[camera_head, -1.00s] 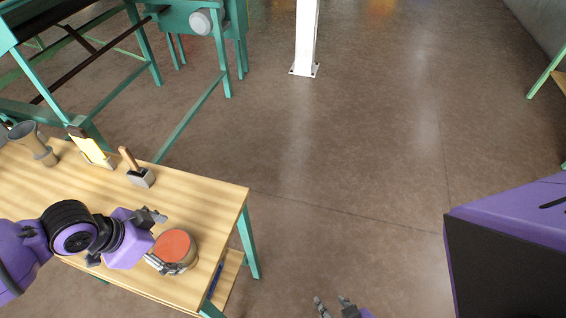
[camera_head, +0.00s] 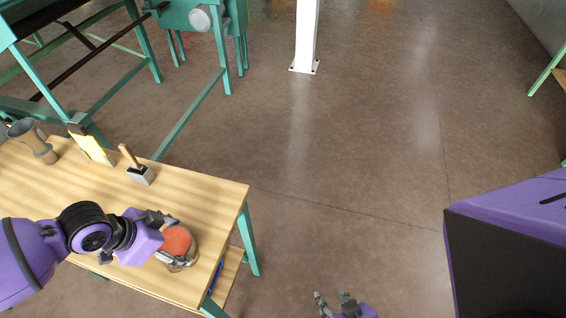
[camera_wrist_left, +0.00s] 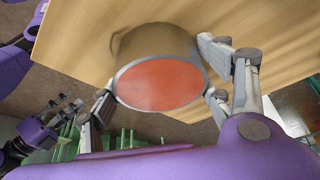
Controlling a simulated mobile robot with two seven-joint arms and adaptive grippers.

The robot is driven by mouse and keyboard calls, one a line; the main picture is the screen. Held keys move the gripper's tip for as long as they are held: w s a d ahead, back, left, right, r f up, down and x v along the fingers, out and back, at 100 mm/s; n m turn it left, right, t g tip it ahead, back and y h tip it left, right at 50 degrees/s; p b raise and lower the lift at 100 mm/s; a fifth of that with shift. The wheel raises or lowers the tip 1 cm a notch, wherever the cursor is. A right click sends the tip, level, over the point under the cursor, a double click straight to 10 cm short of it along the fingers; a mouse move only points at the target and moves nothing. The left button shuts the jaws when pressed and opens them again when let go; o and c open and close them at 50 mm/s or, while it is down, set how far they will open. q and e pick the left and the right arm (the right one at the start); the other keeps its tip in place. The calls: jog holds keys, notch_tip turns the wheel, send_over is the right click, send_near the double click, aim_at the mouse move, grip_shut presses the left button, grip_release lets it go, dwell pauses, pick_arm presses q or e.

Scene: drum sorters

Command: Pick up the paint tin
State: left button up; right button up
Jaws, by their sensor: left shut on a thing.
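The paint tin (camera_head: 177,241) has a red-orange top and a metal side. It stands near the right end of the wooden table (camera_head: 210,190). My left gripper (camera_head: 170,238) is shut on the tin, with fingers on both sides of it. In the left wrist view the tin (camera_wrist_left: 160,85) sits between the fingertips of my left gripper (camera_wrist_left: 158,82). Whether its base touches the table is hard to tell. My right gripper (camera_head: 335,302) is at the bottom of the head view, away from the table, with its two fingers apart and nothing between them.
A mallet (camera_head: 138,168), a yellow-and-white item (camera_head: 92,147) and a grey flared vessel (camera_head: 35,143) stand along the table's back edge. A white post (camera_head: 306,35) rises from open floor. A purple and black body (camera_head: 510,240) fills the right side.

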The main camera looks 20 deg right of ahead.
pick_arm(q)
jog(key=shift+r, duration=0.1)
jog(key=shift+c, duration=1.4)
jog(key=shift+r, duration=0.1)
